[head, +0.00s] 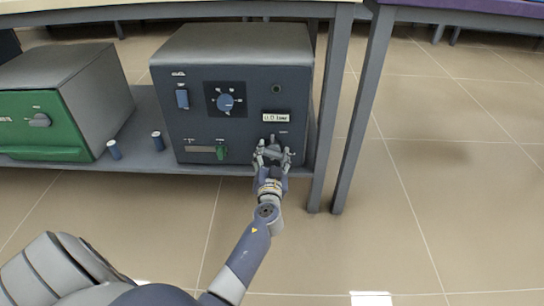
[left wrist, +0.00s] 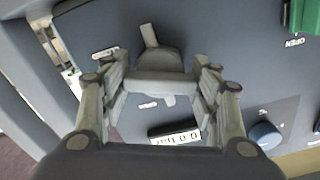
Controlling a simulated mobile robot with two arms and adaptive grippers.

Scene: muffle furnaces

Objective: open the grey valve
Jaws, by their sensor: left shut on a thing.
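The grey valve (left wrist: 160,62) is on the dark front panel of the grey furnace (head: 235,45), below the small white display (head: 276,117). In the left wrist view its light handle sticks up between my gripper's fingers. My left gripper (head: 272,150) is at the lower right of that panel, and in the head view it covers most of the valve. In the left wrist view, the fingers of my left gripper (left wrist: 162,85) are shut on the valve from both sides. The display also shows in the left wrist view (left wrist: 174,138) and reads 0.0 bar. My right gripper is not in view.
A green handle (head: 221,152), a blue dial (head: 225,103) and a blue switch (head: 182,98) are on the same panel. A green-fronted furnace (head: 45,120) and two small blue cylinders stand left on the shelf. Table legs (head: 360,110) stand close on the right, with open floor beyond.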

